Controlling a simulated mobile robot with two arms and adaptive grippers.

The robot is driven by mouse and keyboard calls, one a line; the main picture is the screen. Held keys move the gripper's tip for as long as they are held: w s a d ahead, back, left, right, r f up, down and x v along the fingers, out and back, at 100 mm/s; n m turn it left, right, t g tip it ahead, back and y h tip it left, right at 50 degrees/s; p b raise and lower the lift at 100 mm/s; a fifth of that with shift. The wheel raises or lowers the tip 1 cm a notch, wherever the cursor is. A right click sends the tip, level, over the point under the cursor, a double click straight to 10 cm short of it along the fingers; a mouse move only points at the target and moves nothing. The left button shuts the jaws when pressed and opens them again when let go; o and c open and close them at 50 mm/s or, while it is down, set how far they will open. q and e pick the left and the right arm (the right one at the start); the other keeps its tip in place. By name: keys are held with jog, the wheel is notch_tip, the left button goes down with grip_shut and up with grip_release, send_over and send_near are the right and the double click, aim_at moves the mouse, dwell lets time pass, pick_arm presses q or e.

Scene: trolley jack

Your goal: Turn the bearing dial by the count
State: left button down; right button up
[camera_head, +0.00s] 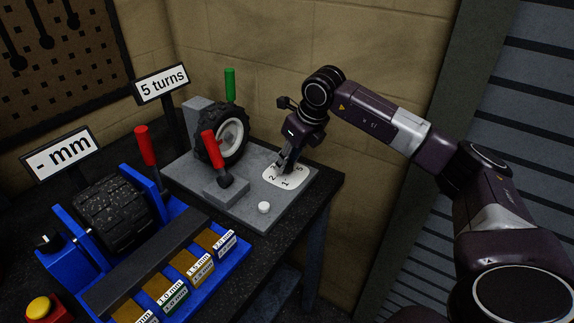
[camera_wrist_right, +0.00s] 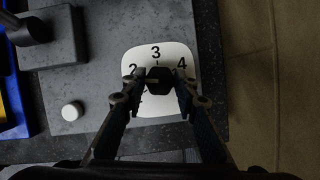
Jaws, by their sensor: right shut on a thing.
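The bearing dial is a white rounded plate (camera_head: 297,181) with black numbers on the grey fixture. In the right wrist view the plate (camera_wrist_right: 152,57) shows 2, 3 and 4, with 3 at the top, and its lower numbers are mostly hidden. A dark knob (camera_wrist_right: 160,82) sits on the plate. My right gripper (camera_head: 284,163) reaches down onto the dial. In the right wrist view its fingers (camera_wrist_right: 161,80) are shut on the knob from both sides. A sign (camera_head: 162,83) behind reads "5 turns". My left gripper is not in view.
The grey fixture (camera_head: 235,204) carries a wheel (camera_head: 232,137), a red-handled lever (camera_head: 211,148), a green handle (camera_head: 230,85) and a white button (camera_head: 264,208). A blue tray (camera_head: 222,263) with labelled blocks stands at front left. A brick wall (camera_head: 260,45) is close behind.

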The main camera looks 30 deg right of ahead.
jog(key=n+y, duration=0.1)
jog(key=n, duration=0.2)
jog(key=shift+d+r+n, duration=0.1)
jog(key=shift+d+n, duration=0.05)
jog(key=shift+n, duration=0.25)
jog(key=n, duration=0.2)
jog(key=n+g+y, duration=0.1)
jog(key=n, duration=0.1)
jog(key=shift+w+d+g+y+p, duration=0.1)
jog(key=shift+w+g+y+p, duration=0.05)
jog(key=shift+g+y+p, duration=0.15)
jog(key=o, duration=1.2)
jog(key=shift+c, duration=0.2)
jog(key=v, duration=1.2)
